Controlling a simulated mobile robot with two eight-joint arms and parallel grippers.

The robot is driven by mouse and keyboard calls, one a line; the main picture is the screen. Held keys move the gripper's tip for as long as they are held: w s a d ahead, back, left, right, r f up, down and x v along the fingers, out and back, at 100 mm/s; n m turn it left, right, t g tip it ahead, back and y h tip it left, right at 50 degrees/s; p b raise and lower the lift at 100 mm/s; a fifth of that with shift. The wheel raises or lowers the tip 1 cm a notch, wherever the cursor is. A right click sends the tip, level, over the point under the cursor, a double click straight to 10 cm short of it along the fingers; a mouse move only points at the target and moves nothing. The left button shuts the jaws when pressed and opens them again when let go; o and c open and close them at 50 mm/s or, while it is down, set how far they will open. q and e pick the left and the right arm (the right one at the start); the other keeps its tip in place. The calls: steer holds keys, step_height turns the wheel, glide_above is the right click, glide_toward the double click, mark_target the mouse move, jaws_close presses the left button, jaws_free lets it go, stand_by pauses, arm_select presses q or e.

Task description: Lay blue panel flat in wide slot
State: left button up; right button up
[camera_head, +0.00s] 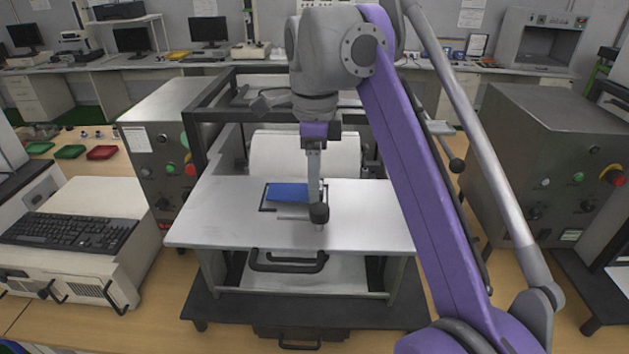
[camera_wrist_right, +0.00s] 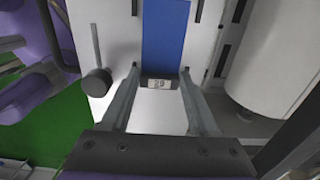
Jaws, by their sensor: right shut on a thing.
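The blue panel (camera_head: 288,192) is over the middle of the white worktop, at a dark-edged area (camera_head: 264,203) that looks like a slot. In the right wrist view the panel (camera_wrist_right: 165,38) runs lengthwise away from the gripper, with a small numbered label at its near end. My right gripper (camera_head: 315,190) points down at the panel's right end. In the wrist view its two fingers (camera_wrist_right: 159,72) are on either side of that labelled end. I cannot tell whether the panel rests fully on the surface. My left gripper is not in view.
A dark round knob (camera_head: 319,213) stands just in front of the panel. A black handle (camera_head: 288,263) sits at the worktop's front edge. A white cylinder (camera_head: 300,152) lies behind, inside a dark frame. Grey control boxes (camera_head: 555,150) stand at both sides. The worktop's left part is clear.

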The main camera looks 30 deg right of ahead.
steer(key=shift+s+r, duration=0.1)
steer(key=shift+w+f, duration=0.25)
steer(key=shift+f, duration=0.15)
steer(key=shift+s+f, duration=0.15)
steer(key=shift+f, duration=0.1)
steer(key=o, duration=1.3)
steer(key=shift+o, duration=0.2)
